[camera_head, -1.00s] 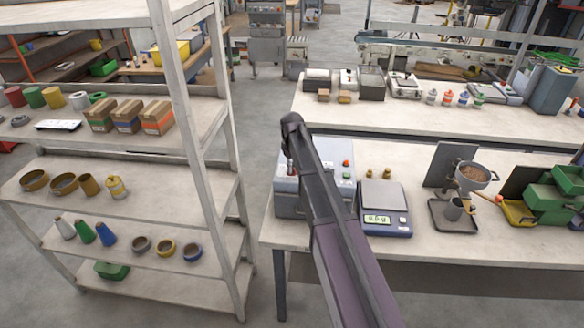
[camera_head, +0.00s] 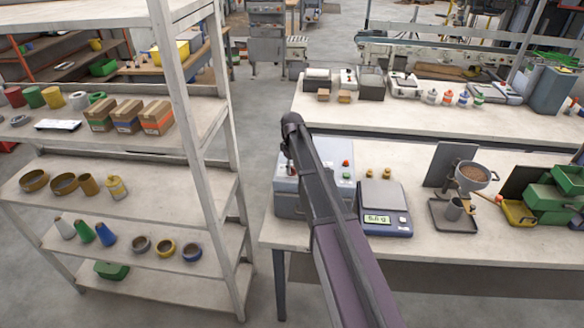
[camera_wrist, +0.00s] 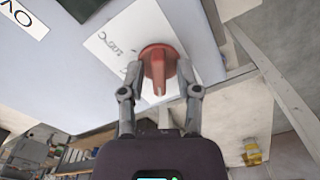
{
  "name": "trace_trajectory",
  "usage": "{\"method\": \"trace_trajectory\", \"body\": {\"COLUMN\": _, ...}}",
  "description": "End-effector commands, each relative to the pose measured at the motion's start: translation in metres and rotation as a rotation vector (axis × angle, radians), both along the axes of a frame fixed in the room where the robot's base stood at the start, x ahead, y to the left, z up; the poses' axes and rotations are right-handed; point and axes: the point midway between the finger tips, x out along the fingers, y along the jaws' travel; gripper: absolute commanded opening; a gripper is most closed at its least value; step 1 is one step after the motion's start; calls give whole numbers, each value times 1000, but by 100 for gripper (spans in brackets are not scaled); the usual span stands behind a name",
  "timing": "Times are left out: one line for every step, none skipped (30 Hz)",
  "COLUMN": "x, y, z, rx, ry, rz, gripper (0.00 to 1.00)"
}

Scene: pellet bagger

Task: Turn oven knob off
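The oven is a pale grey-blue box (camera_head: 286,184) at the left end of the near bench, partly hidden behind my arm. In the wrist view its face (camera_wrist: 72,75) carries a white printed label (camera_wrist: 112,45). A red round knob (camera_wrist: 159,66) with a raised grip bar sits at the label's edge. The bar runs nearly up and down in the picture. My gripper (camera_wrist: 159,72) is open, with one finger on each side of the knob. The fingers lie close to the knob's rim; whether they touch it is unclear. The knob is hidden in the head view.
Red and green buttons (camera_head: 346,163) sit on the box's right side. A blue scale (camera_head: 385,222) stands just right, with two small brass weights (camera_head: 371,173) behind it. A shelf rack (camera_head: 190,110) stands left, across a floor gap.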

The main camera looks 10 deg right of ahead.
Motion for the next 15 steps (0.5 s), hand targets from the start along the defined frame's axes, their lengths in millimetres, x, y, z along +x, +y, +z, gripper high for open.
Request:
{"method": "trace_trajectory", "body": {"x": 0, "y": 0, "z": 0, "rx": 1, "ry": -1, "rz": 0, "gripper": 51}}
{"method": "trace_trajectory", "body": {"x": 0, "y": 0, "z": 0, "rx": 0, "ry": -1, "rz": 0, "gripper": 51}}
{"method": "trace_trajectory", "body": {"x": 1, "y": 0, "z": 0, "rx": 0, "ry": -1, "rz": 0, "gripper": 51}}
{"method": "trace_trajectory", "body": {"x": 1, "y": 0, "z": 0, "rx": 0, "ry": -1, "rz": -1, "gripper": 51}}
{"method": "trace_trajectory", "body": {"x": 1, "y": 0, "z": 0, "rx": 0, "ry": -1, "rz": -1, "gripper": 51}}
{"method": "trace_trajectory", "body": {"x": 1, "y": 0, "z": 0, "rx": 1, "ry": -2, "rz": -1, "gripper": 51}}
{"method": "trace_trajectory", "body": {"x": 1, "y": 0, "z": 0, "rx": 1, "ry": -2, "rz": -1, "gripper": 51}}
{"method": "trace_trajectory", "body": {"x": 1, "y": 0, "z": 0, "rx": 1, "ry": -2, "rz": -1, "gripper": 51}}
{"method": "trace_trajectory", "body": {"x": 1, "y": 0, "z": 0, "rx": 1, "ry": -2, "rz": -1, "gripper": 51}}
{"method": "trace_trajectory", "body": {"x": 1, "y": 0, "z": 0, "rx": 1, "ry": -2, "rz": -2, "gripper": 51}}
{"method": "trace_trajectory", "body": {"x": 1, "y": 0, "z": 0, "rx": 1, "ry": -2, "rz": -3, "gripper": 51}}
{"method": "trace_trajectory", "body": {"x": 1, "y": 0, "z": 0, "rx": 1, "ry": -2, "rz": -5, "gripper": 51}}
{"method": "trace_trajectory", "body": {"x": 1, "y": 0, "z": 0, "rx": 0, "ry": -3, "rz": -8, "gripper": 51}}
{"method": "trace_trajectory", "body": {"x": 1, "y": 0, "z": 0, "rx": 0, "ry": -3, "rz": -12, "gripper": 51}}
{"method": "trace_trajectory", "body": {"x": 1, "y": 0, "z": 0, "rx": 0, "ry": -3, "rz": -18, "gripper": 51}}
